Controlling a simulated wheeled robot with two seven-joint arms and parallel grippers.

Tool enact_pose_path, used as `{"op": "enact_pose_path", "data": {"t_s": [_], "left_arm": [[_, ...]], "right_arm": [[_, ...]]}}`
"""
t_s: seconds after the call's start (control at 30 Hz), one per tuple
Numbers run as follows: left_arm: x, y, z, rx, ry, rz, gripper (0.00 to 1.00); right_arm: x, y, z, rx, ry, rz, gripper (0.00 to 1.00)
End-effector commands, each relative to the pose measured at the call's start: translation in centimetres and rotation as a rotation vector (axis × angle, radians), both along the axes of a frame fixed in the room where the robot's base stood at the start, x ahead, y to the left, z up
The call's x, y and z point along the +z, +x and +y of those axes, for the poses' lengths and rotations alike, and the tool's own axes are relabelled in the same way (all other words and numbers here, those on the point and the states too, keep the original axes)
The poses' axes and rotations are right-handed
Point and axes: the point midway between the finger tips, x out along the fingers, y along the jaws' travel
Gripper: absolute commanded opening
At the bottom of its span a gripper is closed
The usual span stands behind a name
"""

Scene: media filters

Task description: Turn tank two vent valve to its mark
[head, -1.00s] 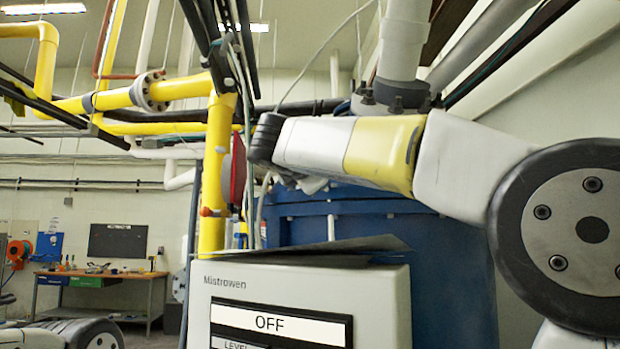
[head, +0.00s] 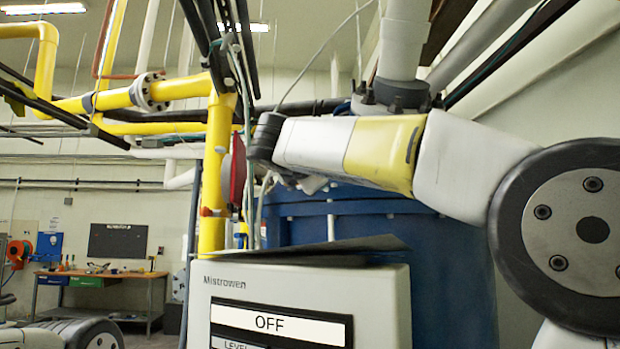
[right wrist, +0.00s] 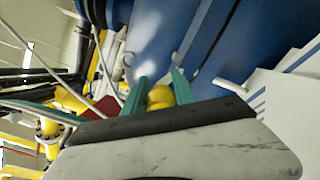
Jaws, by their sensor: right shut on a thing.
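My right arm crosses the head view from the right, and its hand end (head: 264,138) is in front of the blue tank (head: 455,265), near the upright yellow pipe. The fingertips are hard to make out there. In the right wrist view my right gripper (right wrist: 160,92) has two teal fingers shut on a rounded yellow piece (right wrist: 160,97), which looks like the valve's handle. The blue tank wall (right wrist: 150,40) is just beyond the fingers. The valve's mark cannot be seen in either view. My left gripper is not in view.
A white cabinet (head: 300,278) labelled "OFF" stands in front of the tank, with a dark sloping panel on top. Yellow pipes (head: 213,180) and a red disc (head: 237,170) are close to the hand. A workbench (head: 100,275) is far left.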

Motion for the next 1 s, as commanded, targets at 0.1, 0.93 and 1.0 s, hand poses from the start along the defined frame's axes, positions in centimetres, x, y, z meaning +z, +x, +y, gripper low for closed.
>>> {"op": "enact_pose_path", "data": {"t_s": [0.1,0.93,1.0], "left_arm": [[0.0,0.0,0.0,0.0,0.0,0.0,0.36],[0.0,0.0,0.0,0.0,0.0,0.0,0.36],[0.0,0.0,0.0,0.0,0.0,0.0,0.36]], "right_arm": [[-0.4,0.1,0.1,0.001,-0.002,0.01,0.0],[-3.1,0.5,0.6,0.001,0.31,-0.233,0.0],[-3.4,0.5,0.7,0.0,0.343,-0.259,0.0]]}}
